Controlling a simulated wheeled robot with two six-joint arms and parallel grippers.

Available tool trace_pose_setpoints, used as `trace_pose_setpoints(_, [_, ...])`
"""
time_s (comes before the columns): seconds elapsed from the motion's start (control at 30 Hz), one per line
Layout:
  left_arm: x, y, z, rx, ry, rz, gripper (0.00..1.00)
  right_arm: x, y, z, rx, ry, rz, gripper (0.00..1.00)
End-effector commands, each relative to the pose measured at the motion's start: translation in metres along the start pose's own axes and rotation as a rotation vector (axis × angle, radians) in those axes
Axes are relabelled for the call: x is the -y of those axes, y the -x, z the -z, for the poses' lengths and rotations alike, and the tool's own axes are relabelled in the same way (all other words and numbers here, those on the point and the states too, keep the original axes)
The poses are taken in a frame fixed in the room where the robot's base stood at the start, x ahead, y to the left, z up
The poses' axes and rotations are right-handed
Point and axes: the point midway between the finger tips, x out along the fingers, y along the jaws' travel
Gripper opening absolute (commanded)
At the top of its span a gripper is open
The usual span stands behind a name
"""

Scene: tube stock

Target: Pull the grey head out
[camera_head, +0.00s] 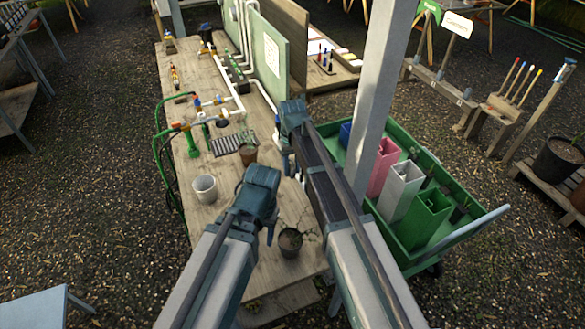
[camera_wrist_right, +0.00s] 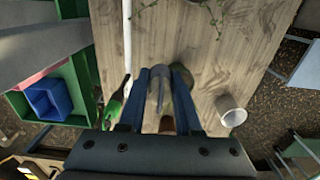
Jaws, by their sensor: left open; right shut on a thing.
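My right gripper (camera_wrist_right: 160,82) has its two blue fingers on either side of a grey piece (camera_wrist_right: 157,84), which looks like the grey head, and is shut on it. The piece appears over the wooden bench; I cannot tell what it sits in. In the head view the right gripper (camera_head: 287,158) points down over the bench, and its wrist hides the piece. My left gripper (camera_head: 268,228) hangs open and empty over the near part of the bench, left of the right arm.
The wooden bench (camera_head: 190,75) carries a white pot (camera_head: 205,188), a brown pot (camera_head: 248,155), a dark plant pot (camera_head: 290,242) and pipework (camera_head: 233,100). The green cart (camera_head: 455,228) with pink, white and green square tubes stands at the right, behind a grey post (camera_head: 378,90).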

Motion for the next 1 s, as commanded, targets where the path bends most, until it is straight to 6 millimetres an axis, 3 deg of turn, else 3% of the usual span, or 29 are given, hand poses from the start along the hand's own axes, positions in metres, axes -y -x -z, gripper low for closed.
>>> trace_pose_setpoints(1.0, [0.004, 0.048, -0.003, 0.0, 0.0, 0.0, 0.53, 0.0, 0.048, 0.0, 0.0, 0.0, 0.0, 0.0])
